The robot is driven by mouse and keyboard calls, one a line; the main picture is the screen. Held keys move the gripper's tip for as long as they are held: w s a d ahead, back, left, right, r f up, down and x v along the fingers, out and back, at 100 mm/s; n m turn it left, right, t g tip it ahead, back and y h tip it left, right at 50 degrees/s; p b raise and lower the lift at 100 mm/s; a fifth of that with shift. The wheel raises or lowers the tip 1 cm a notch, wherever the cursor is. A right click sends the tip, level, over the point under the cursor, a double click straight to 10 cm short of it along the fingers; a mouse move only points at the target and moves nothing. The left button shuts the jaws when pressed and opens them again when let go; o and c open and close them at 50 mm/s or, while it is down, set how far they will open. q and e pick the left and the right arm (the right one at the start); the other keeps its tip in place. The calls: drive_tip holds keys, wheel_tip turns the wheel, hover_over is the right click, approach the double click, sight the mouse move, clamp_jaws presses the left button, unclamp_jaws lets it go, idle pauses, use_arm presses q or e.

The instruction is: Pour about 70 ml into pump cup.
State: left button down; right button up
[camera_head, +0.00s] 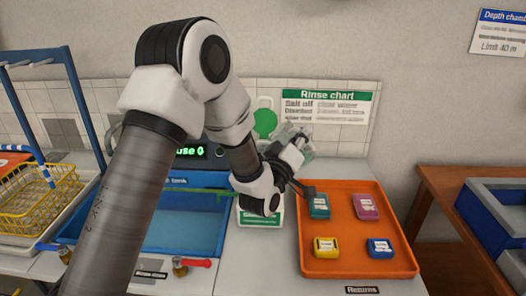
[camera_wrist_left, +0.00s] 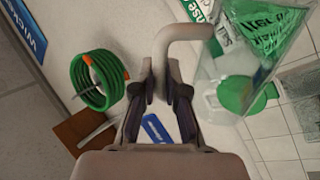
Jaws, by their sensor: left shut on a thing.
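My left gripper (camera_head: 297,150) is shut on the handle (camera_wrist_left: 185,32) of a clear jug (camera_wrist_left: 228,62), which is partly hidden by my wrist in the head view. The gripper is above the counter behind the orange tray. A green round shape (camera_head: 265,122) stands behind my arm, and a green round piece (camera_wrist_left: 236,95) shows beside the jug in the wrist view. I cannot identify the pump cup for sure. My right gripper is out of view.
The orange tray (camera_head: 311,262) holds several coloured packets. A blue tank (camera_head: 185,232) lies behind my forearm, with a yellow basket (camera_head: 55,205) at left. A coiled green hose (camera_wrist_left: 98,80) shows near the gripper. A rinse chart (camera_head: 330,105) is on the wall.

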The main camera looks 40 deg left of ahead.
sight(313, 149)
use_arm(q)
drive_tip(key=shift+w+d+f+m+b, duration=0.1)
drive_tip(key=shift+d+f+m+b, duration=0.2)
drive_tip(key=shift+f+m, duration=0.25)
drive_tip(key=f+m, duration=0.1)
drive_tip(key=d+f+m+b, duration=0.1)
drive_tip(key=d+f+m+g+h, duration=0.1)
drive_tip(key=shift+w+f+b, duration=0.1)
drive_tip(key=shift+w+b, duration=0.2)
drive_tip(key=shift+b, duration=0.05)
drive_tip(key=d+f+m, duration=0.1)
drive_tip(key=m, duration=0.1)
drive_tip(key=w+d+f+m+g, duration=0.1)
drive_tip(key=m, duration=0.1)
drive_tip(key=d+f+m+p, duration=0.1)
drive_tip(key=d+m, duration=0.1)
drive_tip(key=shift+w+d+f+g+h, duration=0.1)
drive_tip(key=shift+w+g+h, duration=0.2)
drive_tip(key=shift+g, duration=0.1)
drive_tip(key=shift+s+d, duration=0.1)
